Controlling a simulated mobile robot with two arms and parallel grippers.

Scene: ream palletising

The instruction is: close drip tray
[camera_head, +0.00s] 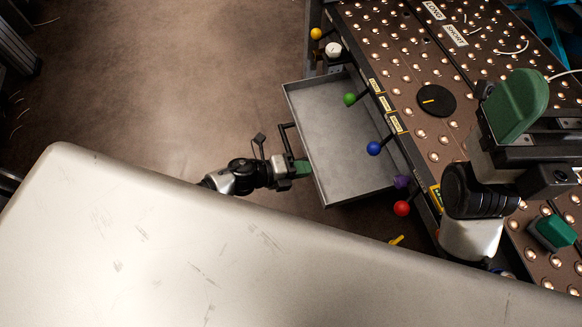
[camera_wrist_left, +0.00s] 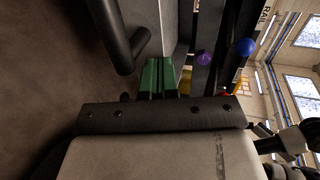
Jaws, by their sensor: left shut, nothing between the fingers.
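The drip tray (camera_head: 345,135) is a shallow grey metal tray, pulled out from under the side of the ball table. Its dark bar handle (camera_head: 287,136) is on its left outer face. My left gripper (camera_head: 301,168) is at that outer face, just below the handle in the head view. In the left wrist view its green fingers (camera_wrist_left: 158,76) are together and empty, with the black handle (camera_wrist_left: 122,38) beside them and the tray wall (camera_wrist_left: 178,28) ahead. Whether the fingertips touch the tray is unclear. My right gripper (camera_head: 515,108) is over the ball table; its jaw gap is unclear.
The ball table (camera_head: 400,50) has a black knob (camera_head: 436,100). A pale panel (camera_head: 200,240) fills the foreground. Floor left of the tray is clear.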

